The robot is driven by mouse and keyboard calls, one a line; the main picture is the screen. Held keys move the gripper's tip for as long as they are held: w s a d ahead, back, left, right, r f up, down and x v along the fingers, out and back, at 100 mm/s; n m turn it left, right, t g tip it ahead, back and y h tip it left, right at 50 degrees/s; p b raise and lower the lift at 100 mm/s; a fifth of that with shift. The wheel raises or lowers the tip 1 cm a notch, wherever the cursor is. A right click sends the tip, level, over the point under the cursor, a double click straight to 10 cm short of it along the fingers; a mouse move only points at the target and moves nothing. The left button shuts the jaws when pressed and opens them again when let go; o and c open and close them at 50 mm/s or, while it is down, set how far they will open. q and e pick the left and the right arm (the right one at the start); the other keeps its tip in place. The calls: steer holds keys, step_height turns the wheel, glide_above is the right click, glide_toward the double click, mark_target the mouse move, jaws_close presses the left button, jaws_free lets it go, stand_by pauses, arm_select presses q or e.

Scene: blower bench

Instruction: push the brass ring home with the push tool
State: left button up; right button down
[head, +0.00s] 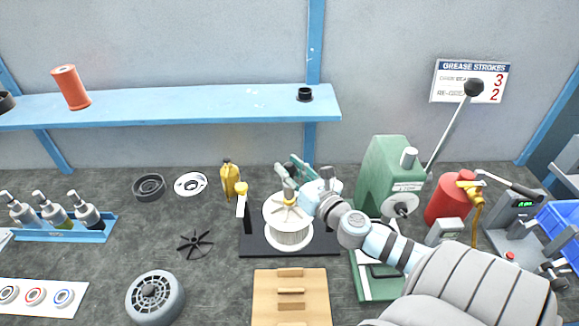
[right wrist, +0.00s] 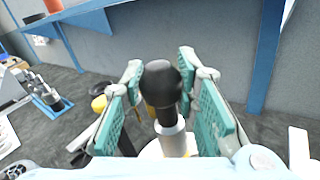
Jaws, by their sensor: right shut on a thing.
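My right gripper (head: 290,176) is over the white round blower housing (head: 289,234), which sits on a black base in the head view. In the right wrist view the green pads of my right gripper (right wrist: 160,100) are on both sides of the upright push tool, with its black ball top (right wrist: 160,83) and pale collar (right wrist: 170,128). The gripper is shut on the tool. A small brass-coloured part (head: 290,201), likely the brass ring, shows under the gripper at the housing's centre. How deep it sits cannot be told. My left gripper is not in view.
A green lever press (head: 388,176) stands close on the right, with a red canister (head: 447,203) beyond. A wooden block (head: 262,296) lies in front. A black fan wheel (head: 195,243) lies left.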

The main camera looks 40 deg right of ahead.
steer(key=shift+f+b, duration=0.55)
steer(key=shift+f, duration=0.15)
stand_by(0.5)
step_height(320, 180, up, 5)
steer(key=p, duration=0.5)
steer(key=shift+r+p, duration=0.85)
steer(key=shift+r, duration=0.25)
